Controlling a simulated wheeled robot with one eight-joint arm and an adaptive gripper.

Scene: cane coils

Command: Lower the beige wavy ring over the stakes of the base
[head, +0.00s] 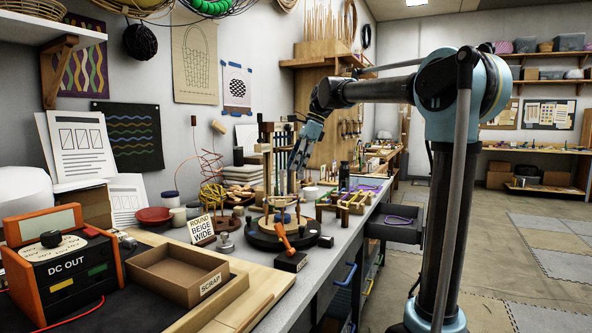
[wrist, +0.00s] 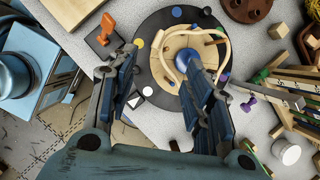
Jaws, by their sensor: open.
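The round wooden base (wrist: 188,44) sits on a black disc (wrist: 152,26), with several stakes standing from it. In the head view the base (head: 281,220) is on the bench with tall stakes rising. A beige wavy ring (wrist: 167,68) shows as a curved pale band at the base's edge, partly hidden by my right finger; I cannot tell its height or whether it surrounds every stake. My gripper (wrist: 158,60) is open, one finger left of the ring and the other across the base.
A sign reading ROUND BEIGE WIDE (head: 201,229) stands left of the base. An orange-handled tool on a block (head: 289,258) is close in front. A SCRAP tray (head: 178,274) is at front left. A purple loop (head: 398,220) lies in the open drawer at right.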

